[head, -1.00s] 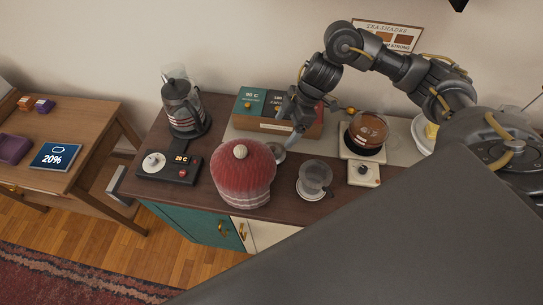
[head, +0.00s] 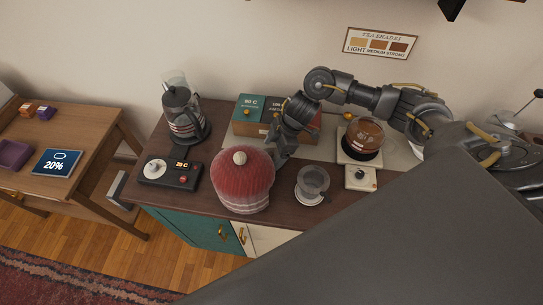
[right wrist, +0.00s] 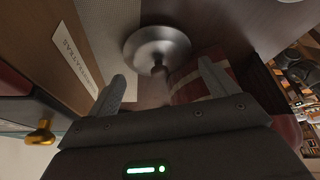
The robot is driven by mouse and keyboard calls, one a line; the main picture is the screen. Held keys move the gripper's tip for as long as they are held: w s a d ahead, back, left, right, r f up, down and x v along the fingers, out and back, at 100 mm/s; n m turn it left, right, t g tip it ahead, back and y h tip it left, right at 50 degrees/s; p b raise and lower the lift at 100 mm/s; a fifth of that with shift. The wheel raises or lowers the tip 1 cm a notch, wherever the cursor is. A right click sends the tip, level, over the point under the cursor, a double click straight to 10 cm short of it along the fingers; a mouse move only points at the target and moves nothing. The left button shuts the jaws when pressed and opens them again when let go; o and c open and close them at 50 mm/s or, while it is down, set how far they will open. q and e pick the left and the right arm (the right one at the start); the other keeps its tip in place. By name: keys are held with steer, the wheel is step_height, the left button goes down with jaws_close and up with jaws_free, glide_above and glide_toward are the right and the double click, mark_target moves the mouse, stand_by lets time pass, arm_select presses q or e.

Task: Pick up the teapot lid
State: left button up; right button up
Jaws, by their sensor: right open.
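The teapot lid (right wrist: 160,45) is a round, silvery metal disc with a small knob, lying on the dark cabinet top. In the right wrist view it sits just beyond and between my open fingertips. My right gripper (right wrist: 163,80) is open and empty, pointing down at the lid and apart from it. In the head view my right gripper (head: 280,160) is beside the red knitted cosy (head: 242,180) and hides the lid. The cosy's striped edge also shows past the right finger in the wrist view (right wrist: 187,85). My left gripper is not in view.
A tea box (head: 250,128) stands behind the gripper.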

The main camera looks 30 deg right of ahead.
mark_target(272, 154)
steer(key=shift+x, duration=1)
steer(key=c, duration=0.6)
steer(key=shift+c, duration=0.2)
steer(key=shift+d+r+b, duration=0.15)
steer(key=shift+r+b, duration=0.15)
steer(key=shift+b, duration=0.15)
step_height(272, 154, up, 7)
steer(key=shift+f+b, duration=0.2)
steer(key=shift+b, duration=0.4)
steer(key=s+d+b, duration=0.6)
steer(key=s+d, duration=0.6)
steer(key=d, duration=0.3)
steer(key=shift+d, duration=0.3)
